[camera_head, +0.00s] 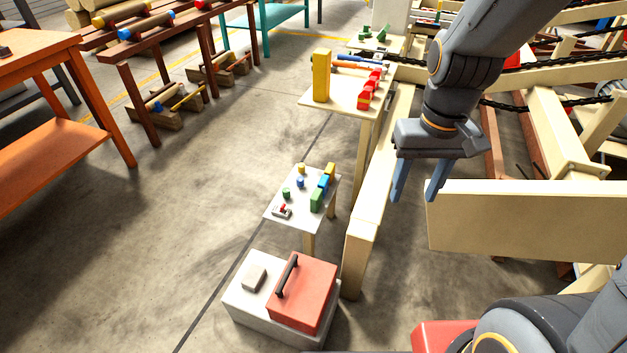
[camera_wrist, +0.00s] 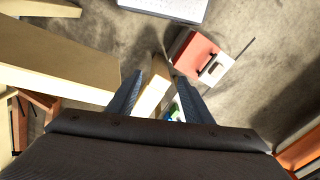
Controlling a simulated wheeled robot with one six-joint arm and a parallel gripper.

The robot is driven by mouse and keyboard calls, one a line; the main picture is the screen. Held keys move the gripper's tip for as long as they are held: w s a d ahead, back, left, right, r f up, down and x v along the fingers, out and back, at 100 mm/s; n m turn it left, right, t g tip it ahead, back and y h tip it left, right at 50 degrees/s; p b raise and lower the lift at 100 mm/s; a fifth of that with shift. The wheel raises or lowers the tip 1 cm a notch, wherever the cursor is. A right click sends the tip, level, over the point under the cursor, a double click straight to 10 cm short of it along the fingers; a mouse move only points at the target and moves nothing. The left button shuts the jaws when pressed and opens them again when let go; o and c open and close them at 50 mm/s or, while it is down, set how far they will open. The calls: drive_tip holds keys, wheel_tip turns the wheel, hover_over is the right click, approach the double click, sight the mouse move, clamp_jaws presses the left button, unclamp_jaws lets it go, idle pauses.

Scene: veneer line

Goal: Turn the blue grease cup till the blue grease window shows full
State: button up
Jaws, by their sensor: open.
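A small blue grease cup (camera_head: 300,183) stands on a low pale table (camera_head: 272,213) in the head view, between a yellow cup (camera_head: 301,169) and a green cup (camera_head: 286,194). Right of the cups is a row of green, blue and yellow blocks; the blue one (camera_head: 324,190) may carry the blue grease window, whose level is too small to read. My gripper (camera_head: 415,197) is open and empty, to the right of the table and apart from it. In the wrist view, my gripper (camera_wrist: 160,76) has green and blue pieces partly hidden between its fingers.
A red toolbox (camera_head: 307,290) sits on a grey box before the table. A long beige beam (camera_head: 375,190) stands between the table and my gripper. A beige panel (camera_head: 530,222) lies right of my gripper. The floor left of the table is clear.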

drive_tip(key=w+a+f+n+b, duration=0.1)
drive_tip(key=w+a+f+b, duration=0.2)
drive_tip(key=w+f+b, duration=0.45)
drive_tip(key=w+a+f+n+t+y+b, duration=0.1)
drive_tip(key=w+a+f+n+b, duration=0.3)
drive_tip(key=w, duration=0.7)
drive_tip(key=w+a+f+m+b, duration=0.15)
drive_tip(key=w+f+b, duration=0.25)
drive_tip(key=w+f, duration=0.4)
drive_tip(key=n+t+y+b, duration=0.2)
drive_tip(key=n+b, duration=0.4)
drive_tip(key=b, duration=1.1)
approach(301, 179)
drive_tip(key=f, duration=0.2)
drive_tip(key=b+x, duration=0.1)
drive_tip(key=x, duration=0.1)
drive_tip(key=b+x, duration=0.1)
drive_tip(key=x, duration=0.2)
drive_tip(key=b+x, duration=0.1)
drive_tip(key=x, duration=0.2)
drive_tip(key=shift+w+a, duration=0.3)
drive_tip(key=shift+w, duration=0.05)
drive_tip(key=shift+r+m, duration=0.1)
drive_tip(key=shift+m, duration=0.15)
drive_tip(key=c, duration=1.1)
